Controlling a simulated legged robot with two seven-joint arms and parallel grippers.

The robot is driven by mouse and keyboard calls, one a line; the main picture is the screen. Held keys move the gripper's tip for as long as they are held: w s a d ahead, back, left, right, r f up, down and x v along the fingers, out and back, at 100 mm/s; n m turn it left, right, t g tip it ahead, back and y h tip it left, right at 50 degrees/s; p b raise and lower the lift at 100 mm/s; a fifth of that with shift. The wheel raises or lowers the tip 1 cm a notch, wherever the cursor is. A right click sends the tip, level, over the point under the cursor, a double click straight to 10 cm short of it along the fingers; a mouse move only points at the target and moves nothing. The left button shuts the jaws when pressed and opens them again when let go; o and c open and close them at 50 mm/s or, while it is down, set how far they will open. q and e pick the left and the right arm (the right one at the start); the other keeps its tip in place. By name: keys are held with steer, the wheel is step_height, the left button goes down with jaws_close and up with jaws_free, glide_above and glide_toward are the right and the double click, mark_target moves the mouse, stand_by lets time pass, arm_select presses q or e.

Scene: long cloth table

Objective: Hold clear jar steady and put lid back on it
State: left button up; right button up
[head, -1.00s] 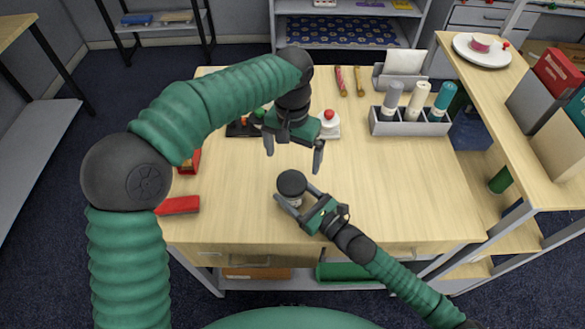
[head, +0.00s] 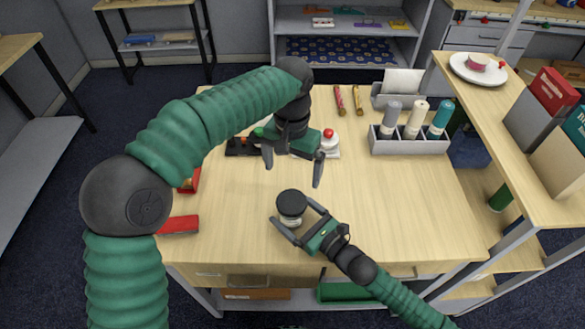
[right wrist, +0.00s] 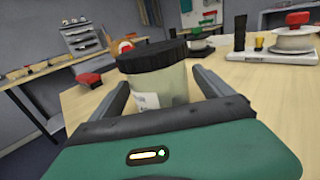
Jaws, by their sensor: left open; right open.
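The clear jar (head: 291,221) stands upright on the table's near part, with a pale label on its side. A black lid (head: 291,203) sits on its top. In the right wrist view the jar (right wrist: 160,88) and lid (right wrist: 152,56) show close up between the fingers. My right gripper (head: 291,210) is open, a finger on either side of the jar, with visible gaps in the wrist view. My left gripper (head: 293,173) is open and empty, pointing down above the table, beyond the jar in the head view.
A grey holder (head: 410,145) with several bottles stands at the right back. A red-knobbed white item (head: 329,140) and a dark tray (head: 240,147) lie behind my left gripper. A red object (head: 178,225) is at the left edge. The table's right front is clear.

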steer(key=b+v, duration=0.2)
steer(key=v, duration=1.3)
steer(key=shift+s+d+f, duration=0.1)
steer(key=shift+s+d, duration=0.1)
steer(key=shift+d, duration=0.1)
steer(key=shift+s+d, duration=0.35)
steer(key=shift+s, duration=0.05)
